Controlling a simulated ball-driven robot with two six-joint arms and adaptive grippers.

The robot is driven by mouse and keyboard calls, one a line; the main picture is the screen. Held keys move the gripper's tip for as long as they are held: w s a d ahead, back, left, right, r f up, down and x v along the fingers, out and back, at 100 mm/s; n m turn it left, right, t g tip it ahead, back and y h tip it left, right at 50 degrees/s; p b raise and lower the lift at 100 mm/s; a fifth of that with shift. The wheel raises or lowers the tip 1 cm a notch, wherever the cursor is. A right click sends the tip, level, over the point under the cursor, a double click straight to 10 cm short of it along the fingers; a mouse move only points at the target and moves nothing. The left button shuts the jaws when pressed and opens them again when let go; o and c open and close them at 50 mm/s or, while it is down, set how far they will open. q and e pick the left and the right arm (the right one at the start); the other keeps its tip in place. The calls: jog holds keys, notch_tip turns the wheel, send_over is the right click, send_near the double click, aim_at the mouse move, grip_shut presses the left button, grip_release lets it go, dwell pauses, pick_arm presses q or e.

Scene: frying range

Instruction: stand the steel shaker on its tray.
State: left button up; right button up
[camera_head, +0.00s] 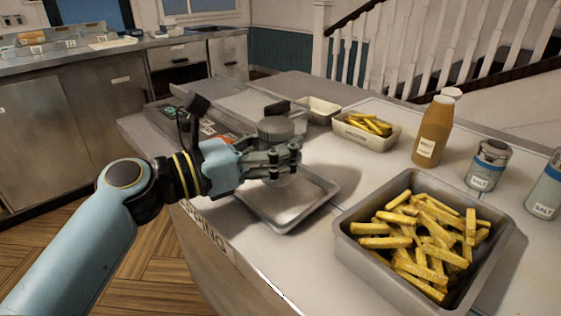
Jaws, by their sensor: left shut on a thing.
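The steel shaker (276,129) is a grey cylinder whose top shows above the fingers of my left gripper (284,158). The gripper is shut on it, and its fingers hide the shaker's lower part. A shallow empty metal tray (295,212) lies on the counter just below and in front of the gripper. The shaker looks upright, over the tray's far part; I cannot tell whether its base touches the tray. My right gripper is not in view.
A deep pan (352,252) of fries stands right of the tray. Behind are a small fries dish (352,139), a brown bottle (433,132) and a salt shaker (487,165). Another salt shaker (545,190) stands at the right edge. The counter's left edge runs close by the tray.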

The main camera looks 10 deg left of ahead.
pick_arm(q)
jog(key=shift+f, duration=1.1)
jog(key=shift+f, duration=0.1)
jog(key=o, duration=1.3)
